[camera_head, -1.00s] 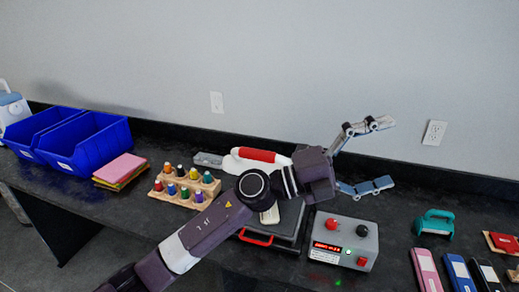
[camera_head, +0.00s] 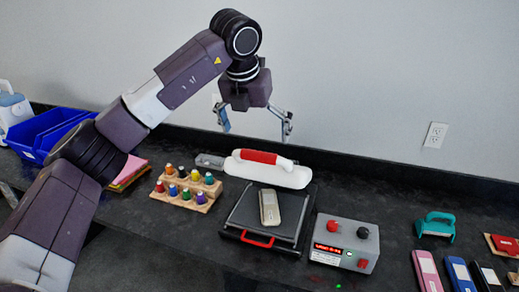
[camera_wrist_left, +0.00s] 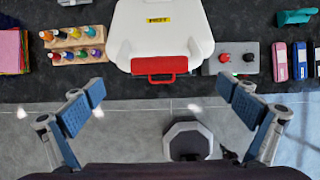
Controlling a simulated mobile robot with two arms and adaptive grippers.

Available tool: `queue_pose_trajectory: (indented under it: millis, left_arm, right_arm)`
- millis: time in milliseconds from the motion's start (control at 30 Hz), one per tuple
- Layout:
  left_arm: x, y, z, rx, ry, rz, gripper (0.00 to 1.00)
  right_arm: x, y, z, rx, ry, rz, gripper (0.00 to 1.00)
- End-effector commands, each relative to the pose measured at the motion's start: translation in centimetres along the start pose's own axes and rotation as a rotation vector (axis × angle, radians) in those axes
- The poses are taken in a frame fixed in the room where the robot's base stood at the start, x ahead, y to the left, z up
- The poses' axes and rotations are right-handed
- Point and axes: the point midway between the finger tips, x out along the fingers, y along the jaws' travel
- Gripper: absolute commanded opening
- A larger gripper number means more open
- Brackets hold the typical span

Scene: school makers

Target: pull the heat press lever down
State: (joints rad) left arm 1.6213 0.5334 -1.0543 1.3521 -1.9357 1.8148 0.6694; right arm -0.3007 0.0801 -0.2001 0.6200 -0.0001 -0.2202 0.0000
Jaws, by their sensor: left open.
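The heat press stands on the dark bench. Its white lid (camera_head: 295,178) is raised, with a red lever grip (camera_head: 262,157) on its front edge. The lid also shows from above in the wrist view (camera_wrist_left: 185,35), with its red grip (camera_wrist_left: 160,68) at the near side. A pale case-shaped piece (camera_head: 269,207) lies on the dark lower plate (camera_head: 245,212); the wrist view hides it. My left gripper (camera_head: 256,128) is open and empty, pointing down, apart from the lever. In the wrist view its fingertips (camera_wrist_left: 161,92) spread wider than the grip. My right gripper is out of view.
Left of the press are a wooden bottle rack (camera_head: 187,192) and blue bins (camera_head: 45,135). Right are a grey control box (camera_head: 344,243), a teal tool (camera_head: 435,226) and several coloured flat items. Space above the press is clear.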

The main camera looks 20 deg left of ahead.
Motion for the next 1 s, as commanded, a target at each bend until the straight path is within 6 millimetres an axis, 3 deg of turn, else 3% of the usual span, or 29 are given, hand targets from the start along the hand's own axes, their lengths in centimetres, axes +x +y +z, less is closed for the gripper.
queue_pose_trajectory:
  millis: [400, 767, 1000]
  left_arm:
    - [6.0, -0.2, -0.1, 0.004, 0.003, -0.003, 1.00]
    - [6.8, -0.2, -0.1, 0.005, 0.000, -0.005, 1.00]
    - [6.8, -0.2, -0.1, 0.005, 0.000, -0.006, 0.75]
  right_arm:
    - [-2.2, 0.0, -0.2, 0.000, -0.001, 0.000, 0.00]
    - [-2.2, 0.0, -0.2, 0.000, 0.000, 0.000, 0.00]
    - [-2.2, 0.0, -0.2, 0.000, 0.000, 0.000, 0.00]
